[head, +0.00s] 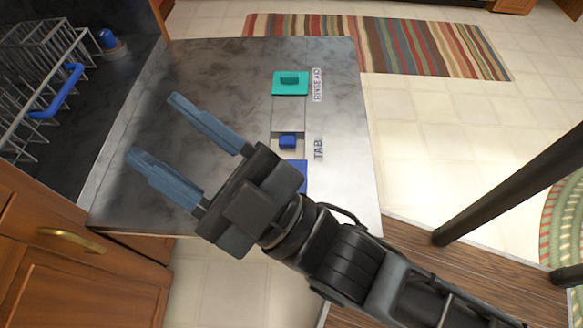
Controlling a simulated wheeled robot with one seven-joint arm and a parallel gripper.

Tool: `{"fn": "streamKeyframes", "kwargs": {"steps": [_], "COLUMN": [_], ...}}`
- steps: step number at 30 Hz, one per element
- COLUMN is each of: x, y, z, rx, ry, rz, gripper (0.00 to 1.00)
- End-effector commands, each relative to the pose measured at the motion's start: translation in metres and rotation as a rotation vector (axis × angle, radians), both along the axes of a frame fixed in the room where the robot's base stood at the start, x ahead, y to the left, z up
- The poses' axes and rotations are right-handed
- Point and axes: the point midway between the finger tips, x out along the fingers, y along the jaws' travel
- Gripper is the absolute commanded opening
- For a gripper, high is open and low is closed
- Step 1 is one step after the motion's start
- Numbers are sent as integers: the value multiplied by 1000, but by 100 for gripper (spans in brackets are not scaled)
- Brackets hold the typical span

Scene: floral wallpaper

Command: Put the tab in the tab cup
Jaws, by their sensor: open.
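My gripper (168,131) is open and empty, with two grey-blue fingers spread apart above the left part of the lowered dishwasher door (215,75). A "TAB" label (318,150) is on the door, right of the gripper. Beside it is a small grey recess, the tab cup (274,141), with a small dark blue block (288,141) showing in or over it; I cannot tell whether this is the tab or part of the cup. A flat blue panel (298,170), perhaps the cup's lid, lies just below, partly hidden by my gripper.
A teal rinse aid cap (290,83) sits higher on the door, by its label. A wire rack (40,75) with a blue handle and a blue knob (106,38) on a round base are inside the dishwasher. A dark leg (510,188) stands at the right.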

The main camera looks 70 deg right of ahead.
Motion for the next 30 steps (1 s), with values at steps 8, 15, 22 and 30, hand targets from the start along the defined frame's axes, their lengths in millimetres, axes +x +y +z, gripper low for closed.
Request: {"fn": "streamKeyframes", "kwargs": {"steps": [8, 15, 22, 30], "x": [-92, -154, -169, -169], "y": [-27, -56, -65, -65], "z": [-97, -136, -143, -143], "rx": [335, 491, 526, 525], "ry": [466, 736, 799, 796], "rz": [125, 149, 147, 147], "gripper": [52, 52, 52, 52]}}
